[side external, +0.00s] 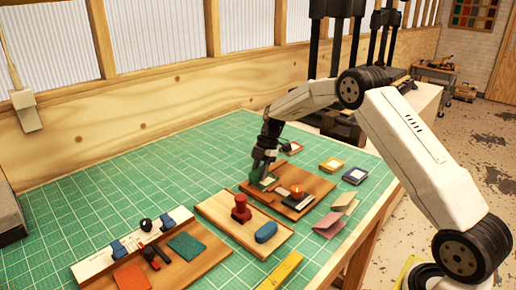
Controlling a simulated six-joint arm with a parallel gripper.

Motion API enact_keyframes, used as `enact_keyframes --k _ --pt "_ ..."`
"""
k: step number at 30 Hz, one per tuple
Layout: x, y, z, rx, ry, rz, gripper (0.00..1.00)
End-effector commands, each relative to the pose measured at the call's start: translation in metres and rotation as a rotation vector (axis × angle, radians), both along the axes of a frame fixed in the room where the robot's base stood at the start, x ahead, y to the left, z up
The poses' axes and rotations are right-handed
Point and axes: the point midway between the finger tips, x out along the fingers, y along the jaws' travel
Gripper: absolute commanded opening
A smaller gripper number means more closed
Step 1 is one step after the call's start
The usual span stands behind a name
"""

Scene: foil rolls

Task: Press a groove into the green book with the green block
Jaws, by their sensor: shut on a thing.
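My gripper (263,167) points down over the left part of a wooden board (285,173) at the middle of the mat. It is shut on a small green piece (256,178), which looks like the green block. A small book with a pale label (270,182) lies on the board right below the gripper. Its cover looks green but is mostly hidden. I cannot tell whether the block touches it, and no groove can be made out.
A dark book with an orange-brown knob (297,192) lies on the same board. A second board (225,213) holds a red stamp-like tool (241,208) and a blue oval (266,232).

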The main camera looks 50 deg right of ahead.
Motion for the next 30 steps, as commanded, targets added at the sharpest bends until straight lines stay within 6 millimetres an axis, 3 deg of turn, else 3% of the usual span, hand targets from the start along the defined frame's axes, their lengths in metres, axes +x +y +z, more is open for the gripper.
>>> enact_keyframes --k 30 --pt "-0.0003 -0.0027 -0.0062 0.0 0.0 -0.001 0.0"
